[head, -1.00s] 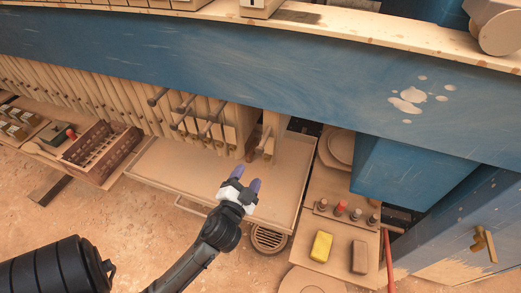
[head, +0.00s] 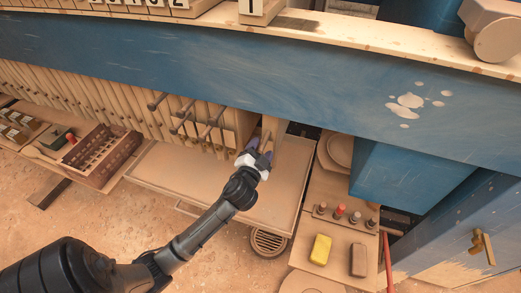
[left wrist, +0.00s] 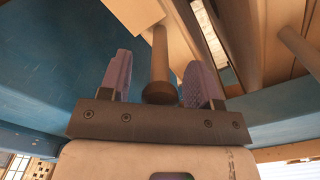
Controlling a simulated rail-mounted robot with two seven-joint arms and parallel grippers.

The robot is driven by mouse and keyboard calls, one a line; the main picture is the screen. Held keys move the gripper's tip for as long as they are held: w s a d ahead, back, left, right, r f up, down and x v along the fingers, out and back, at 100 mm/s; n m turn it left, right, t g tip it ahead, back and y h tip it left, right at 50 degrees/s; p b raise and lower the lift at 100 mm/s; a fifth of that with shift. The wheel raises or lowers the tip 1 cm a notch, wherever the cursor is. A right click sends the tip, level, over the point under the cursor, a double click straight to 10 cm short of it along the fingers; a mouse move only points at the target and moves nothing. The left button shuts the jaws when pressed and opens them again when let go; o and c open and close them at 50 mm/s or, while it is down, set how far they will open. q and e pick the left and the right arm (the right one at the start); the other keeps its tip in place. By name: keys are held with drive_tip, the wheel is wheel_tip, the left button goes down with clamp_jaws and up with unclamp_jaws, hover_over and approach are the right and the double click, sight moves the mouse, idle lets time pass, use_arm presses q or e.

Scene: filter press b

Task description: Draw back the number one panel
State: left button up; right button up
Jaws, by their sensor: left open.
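The number one panel (head: 279,126) is the rightmost pale panel, below the blue beam and under a "1" plate (head: 252,7). It stands apart from the other panels. My left gripper (head: 259,149) is at its front, open. In the left wrist view, a round-ended wooden handle (left wrist: 159,67) lies between the two purple fingers, with a gap on either side. A pale panel face (left wrist: 134,12) shows at the handle's far end. My right gripper is not in view.
A row of other panels (head: 100,100) stands to the left, several with protruding handles (head: 184,118). A shallow tray (head: 185,178) lies below. To the right is a bench with a yellow block (head: 320,249), a brown block (head: 359,259) and several small knobs. A blue cabinet (head: 408,175) stands farther right.

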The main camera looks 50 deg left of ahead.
use_arm(q)
drive_tip(key=shift+c, duration=0.4)
clamp_jaws()
